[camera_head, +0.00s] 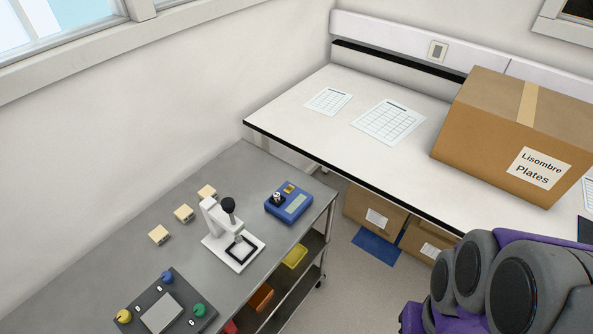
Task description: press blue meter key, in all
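A blue meter (289,203) sits on the grey metal cart top (110,244), near its right end. It has a pale display on its front half and a small yellowish square (289,188) at its back edge. A small black and white part (277,197) stands on its left side. I cannot tell which of these is the key. Grey and purple links of my arm fill the lower right corner. My gripper is not in view, so nothing of mine shows near the meter.
A white microscope-like stand (234,250) is left of the meter. Several small beige blocks (183,213) and a dark panel with coloured knobs (175,285) lie farther left. A white bench (350,80) with papers and a cardboard box (490,140) stands behind, right.

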